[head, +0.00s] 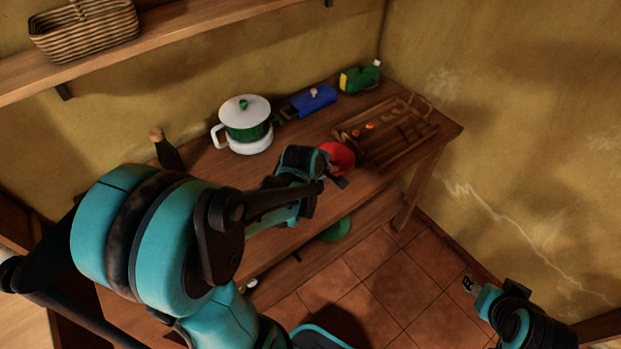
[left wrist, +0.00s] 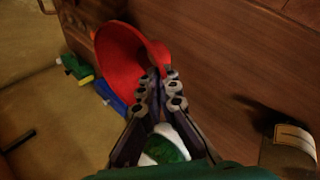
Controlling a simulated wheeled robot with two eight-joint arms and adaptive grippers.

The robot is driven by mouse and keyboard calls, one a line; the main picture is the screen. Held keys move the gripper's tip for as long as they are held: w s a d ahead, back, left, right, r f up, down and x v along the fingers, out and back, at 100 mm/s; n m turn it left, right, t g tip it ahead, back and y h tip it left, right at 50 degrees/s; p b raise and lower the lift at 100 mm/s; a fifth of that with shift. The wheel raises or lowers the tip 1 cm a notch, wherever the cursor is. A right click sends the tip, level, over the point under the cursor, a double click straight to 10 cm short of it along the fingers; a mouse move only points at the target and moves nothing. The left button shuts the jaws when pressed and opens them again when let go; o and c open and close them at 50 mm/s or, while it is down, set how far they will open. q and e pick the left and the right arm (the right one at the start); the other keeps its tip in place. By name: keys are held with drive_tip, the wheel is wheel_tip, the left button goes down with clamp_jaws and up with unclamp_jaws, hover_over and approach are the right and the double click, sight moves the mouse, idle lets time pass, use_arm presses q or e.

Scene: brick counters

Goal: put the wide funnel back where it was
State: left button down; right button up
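The red wide funnel (head: 338,156) is over the counter just in front of the wooden tray, at the tip of my left gripper (head: 328,170). In the left wrist view the funnel (left wrist: 122,62) is tilted, with its flared side toward the upper left. The fingertips of my left gripper (left wrist: 162,85) are closed together on the funnel's near edge. Whether the funnel touches the counter is hard to tell. My right gripper (head: 469,284) is low at the right, above the tiled floor and away from the counter; its fingers are too small to read.
The wooden tray (head: 352,134) holds small orange pieces. A green and yellow can (head: 360,78), a blue box (head: 314,102), a white and green pot (head: 245,128) and a dark bottle (head: 168,153) stand on the counter. A green object (head: 336,230) is below. A basket (head: 85,30) sits on the shelf.

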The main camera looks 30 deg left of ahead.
use_arm(q)
drive_tip(key=a+f+b, duration=0.2)
drive_tip(key=a+f, duration=0.2)
drive_tip(key=a+f+b, duration=0.2)
drive_tip(key=a+f, duration=0.2)
drive_tip(key=f, duration=0.1)
drive_tip(key=shift+s, duration=0.2)
drive_tip(key=shift+r, duration=0.1)
drive_tip(key=shift+f, duration=0.2)
drive_tip(key=c, duration=1.7)
unclamp_jaws()
drive_tip(key=shift+r, duration=0.1)
